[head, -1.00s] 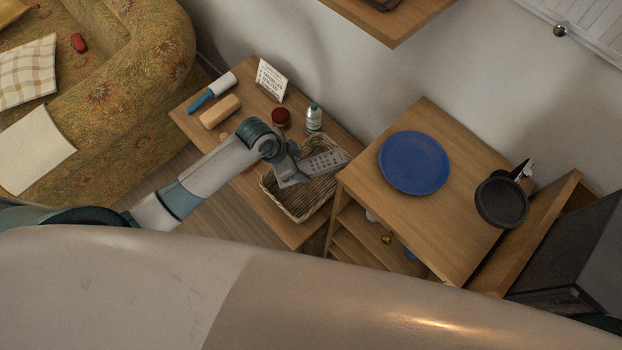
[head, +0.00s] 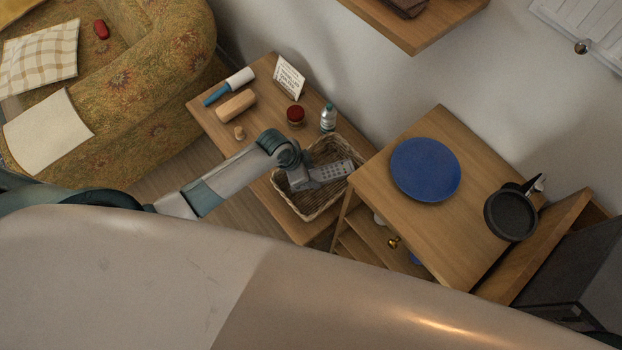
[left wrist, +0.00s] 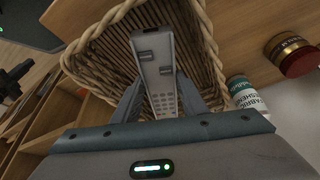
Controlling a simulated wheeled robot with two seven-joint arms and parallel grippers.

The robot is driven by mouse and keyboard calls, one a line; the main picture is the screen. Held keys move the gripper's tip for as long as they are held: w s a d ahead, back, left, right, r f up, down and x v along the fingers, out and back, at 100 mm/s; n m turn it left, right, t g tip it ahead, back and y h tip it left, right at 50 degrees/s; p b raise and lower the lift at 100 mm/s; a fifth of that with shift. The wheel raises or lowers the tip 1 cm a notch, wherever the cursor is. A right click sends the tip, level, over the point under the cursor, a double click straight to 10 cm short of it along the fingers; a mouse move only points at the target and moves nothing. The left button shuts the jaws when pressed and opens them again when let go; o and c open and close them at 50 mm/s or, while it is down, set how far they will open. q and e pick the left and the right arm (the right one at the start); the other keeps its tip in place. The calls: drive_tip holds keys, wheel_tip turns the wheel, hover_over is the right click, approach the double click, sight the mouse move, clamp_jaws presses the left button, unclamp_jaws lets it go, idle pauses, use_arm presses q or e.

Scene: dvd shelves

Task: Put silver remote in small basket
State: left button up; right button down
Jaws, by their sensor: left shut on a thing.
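The silver remote (head: 330,172) is held in my left gripper (head: 312,177), over the small wicker basket (head: 311,211) on the low wooden table. In the left wrist view the remote (left wrist: 157,65) stands between the two fingers (left wrist: 160,103), with the basket's woven inside (left wrist: 112,47) behind it. In the head view the remote lies across the basket's opening, its far end near the right rim. I cannot tell how far it is above the basket's floor. My right gripper is not in view.
A bottle (head: 328,118) and a red-lidded jar (head: 296,117) stand beside the basket. A lint roller (head: 229,87), a tan roll (head: 236,105) and a sign (head: 289,77) are further left. A taller cabinet with a blue plate (head: 425,169) and a black pan (head: 510,214) adjoins on the right.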

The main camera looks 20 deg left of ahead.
use_arm(q)
drive_tip(key=shift+f, duration=2.1)
drive_tip(key=shift+f, duration=0.15)
drive_tip(key=o, duration=1.1)
drive_tip(key=shift+b+v, duration=0.3)
drive_tip(key=shift+v, duration=5.9)
drive_tip(key=shift+d, duration=0.1)
